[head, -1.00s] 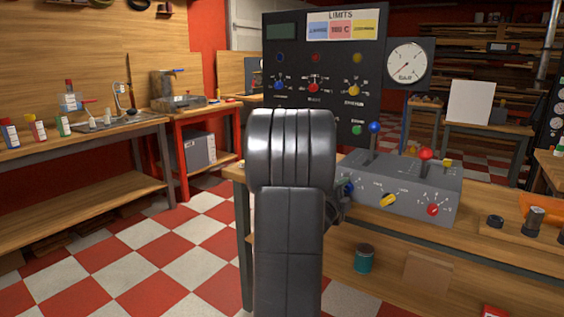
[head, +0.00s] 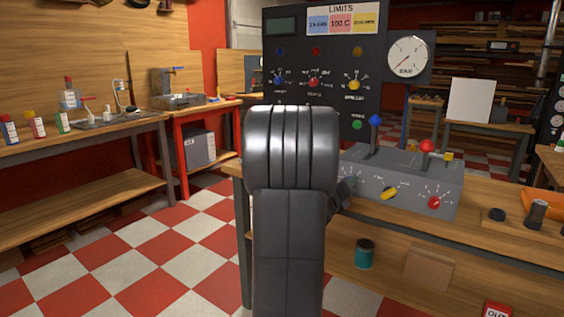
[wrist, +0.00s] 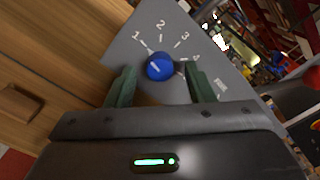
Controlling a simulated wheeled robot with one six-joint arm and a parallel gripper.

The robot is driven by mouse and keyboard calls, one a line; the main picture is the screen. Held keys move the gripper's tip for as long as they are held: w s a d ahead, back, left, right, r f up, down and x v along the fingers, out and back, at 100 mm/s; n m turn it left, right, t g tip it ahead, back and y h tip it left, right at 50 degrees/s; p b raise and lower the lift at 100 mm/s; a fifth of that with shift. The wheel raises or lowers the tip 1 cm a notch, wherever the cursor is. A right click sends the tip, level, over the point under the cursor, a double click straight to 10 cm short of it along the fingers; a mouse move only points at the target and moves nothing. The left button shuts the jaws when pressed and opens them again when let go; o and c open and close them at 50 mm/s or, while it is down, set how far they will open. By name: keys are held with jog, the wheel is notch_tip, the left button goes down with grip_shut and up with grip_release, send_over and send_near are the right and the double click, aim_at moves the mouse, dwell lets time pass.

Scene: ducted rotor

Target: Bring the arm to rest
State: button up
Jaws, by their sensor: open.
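My gripper (wrist: 160,69) is open in the wrist view, with one green finger on each side of a blue knob (wrist: 159,66). I cannot tell whether either finger touches the knob. The knob sits on a grey console face marked 1 to 4, its white pointer line slanting toward the 1 side. In the head view my dark arm fills the centre front and hides most of the gripper. Only a bit of the gripper shows at the left end of the grey console (head: 408,172), over the place of the blue knob.
The console carries a blue-topped lever (head: 375,121), a red-topped lever (head: 427,146), a yellow knob (head: 390,193) and a red knob (head: 435,202). It stands on a wooden bench (head: 470,230). A dark panel (head: 285,85) with a gauge (head: 408,56) rises behind. Checkered floor lies open at left.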

jog(key=shift+m+p, duration=1.4)
jog(key=shift+m, duration=2.4)
